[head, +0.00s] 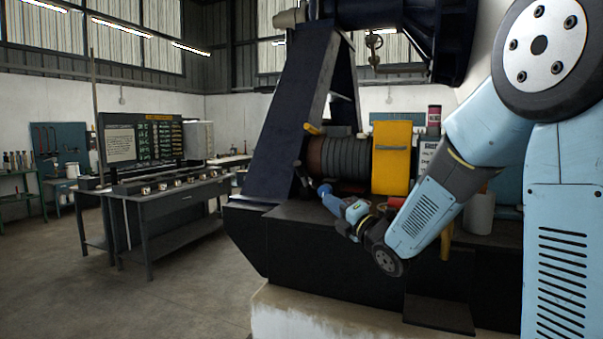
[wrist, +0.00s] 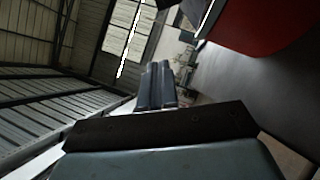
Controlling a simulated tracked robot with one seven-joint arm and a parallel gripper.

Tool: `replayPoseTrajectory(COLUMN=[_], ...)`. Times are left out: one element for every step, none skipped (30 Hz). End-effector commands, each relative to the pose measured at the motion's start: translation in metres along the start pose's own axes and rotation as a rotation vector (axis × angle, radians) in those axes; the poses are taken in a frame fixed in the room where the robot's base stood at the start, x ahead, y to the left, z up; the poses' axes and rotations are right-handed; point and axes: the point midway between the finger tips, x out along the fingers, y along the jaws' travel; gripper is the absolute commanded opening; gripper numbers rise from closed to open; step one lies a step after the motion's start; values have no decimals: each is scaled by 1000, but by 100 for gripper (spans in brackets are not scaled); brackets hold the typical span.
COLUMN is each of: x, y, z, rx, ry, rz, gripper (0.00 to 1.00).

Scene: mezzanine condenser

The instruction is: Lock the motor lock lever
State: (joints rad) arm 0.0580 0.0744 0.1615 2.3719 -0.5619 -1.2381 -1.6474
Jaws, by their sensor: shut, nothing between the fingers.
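My gripper (head: 301,173) reaches up and left beside the ribbed motor (head: 338,158), close to the dark slanted frame; it is small and partly dark there. In the wrist view my gripper (wrist: 156,72) has its fingers together with nothing between them. No lever shows in the wrist view.
A dark slanted frame (head: 288,118) stands left of the motor and a yellow box (head: 391,156) right of it. A red surface (wrist: 268,28) fills the wrist view's upper right. A desk with a panel (head: 140,140) stands at left; the floor before it is clear.

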Motion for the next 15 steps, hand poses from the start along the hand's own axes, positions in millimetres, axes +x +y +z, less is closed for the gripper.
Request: replayPoseTrajectory(x=[10,15,22,28,33,40,45,50,57,63,68,75,80,86,93], y=[1,0,0,0,0,0,0,0,0,0,1,0,0,0,0], z=[-1,-1,-1,-1,-1,-1,0,0,-1,-1,-1,-1,-1,-1,-1], rx=[1,2,2,2,2,2,2,2,2,2,1,1,1,2,2], ry=[1,1,1,2,2,1,1,0,1,1,2,2,2,1,0], rz=[3,2,2,2,2,2,1,2,2,1,3,2,2,1,2], gripper=[0,0,0,0,0,0,0,0,0,0,0,0,0,0,0])
